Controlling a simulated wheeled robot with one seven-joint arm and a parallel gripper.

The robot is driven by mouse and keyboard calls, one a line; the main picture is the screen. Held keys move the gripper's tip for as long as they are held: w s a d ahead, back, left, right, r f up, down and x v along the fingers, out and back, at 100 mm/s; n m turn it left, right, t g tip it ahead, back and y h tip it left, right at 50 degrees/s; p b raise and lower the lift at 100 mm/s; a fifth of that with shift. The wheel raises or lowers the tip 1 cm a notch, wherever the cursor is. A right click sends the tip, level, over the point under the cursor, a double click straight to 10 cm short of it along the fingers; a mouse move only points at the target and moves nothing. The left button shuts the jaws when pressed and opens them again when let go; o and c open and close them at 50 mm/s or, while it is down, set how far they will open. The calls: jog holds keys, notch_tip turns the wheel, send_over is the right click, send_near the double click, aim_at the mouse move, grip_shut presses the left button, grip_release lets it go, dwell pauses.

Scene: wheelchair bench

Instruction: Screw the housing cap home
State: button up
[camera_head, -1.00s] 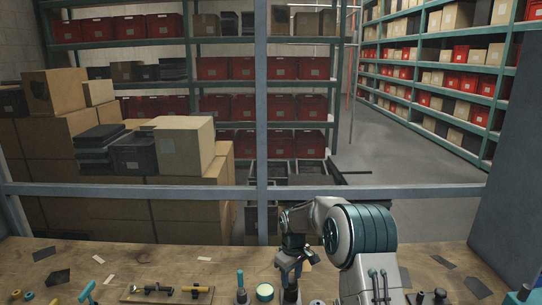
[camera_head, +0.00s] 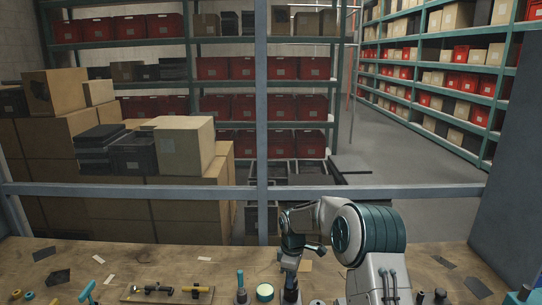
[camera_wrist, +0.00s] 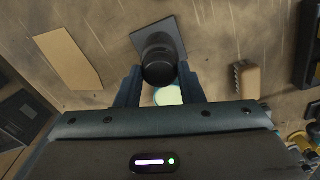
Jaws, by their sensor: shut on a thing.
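In the wrist view a black round housing cap (camera_wrist: 158,70) sits between the two fingers of my gripper (camera_wrist: 158,84). The fingers are shut on its sides. Beyond the cap is a dark cylindrical housing on a square grey base plate (camera_wrist: 170,30) that lies on the bench. I cannot tell how closely the cap meets the housing. In the head view my gripper (camera_head: 289,268) is over the dark upright housing (camera_head: 291,292) near the bench's front edge, and the cap is hidden there.
A pale green round piece (camera_head: 264,292) stands close left of the housing. A teal-handled tool (camera_head: 240,285) stands farther left, beside a wooden tray (camera_head: 165,294) of small parts. A tan card (camera_wrist: 68,60) lies on the bench.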

jog(key=m, duration=0.7)
jog(key=shift+m, duration=0.3)
jog(key=o, duration=1.3)
jog(key=shift+c, duration=0.2)
notch_tip(320, 180, up, 13)
jog(key=b, duration=0.2)
jog(key=s+d+r+m, duration=0.2)
jog(key=s+d+r, duration=0.1)
jog(key=s+r, duration=0.5)
jog(key=s+d+f+m+t, duration=0.1)
jog(key=s+d+f+m, duration=0.1)
jog(key=s, duration=1.2)
jog(key=s+d+f+m+t, duration=0.2)
jog(key=s+d+m, duration=0.1)
jog(key=s, duration=1.1)
jog(key=shift+s+d, duration=0.25)
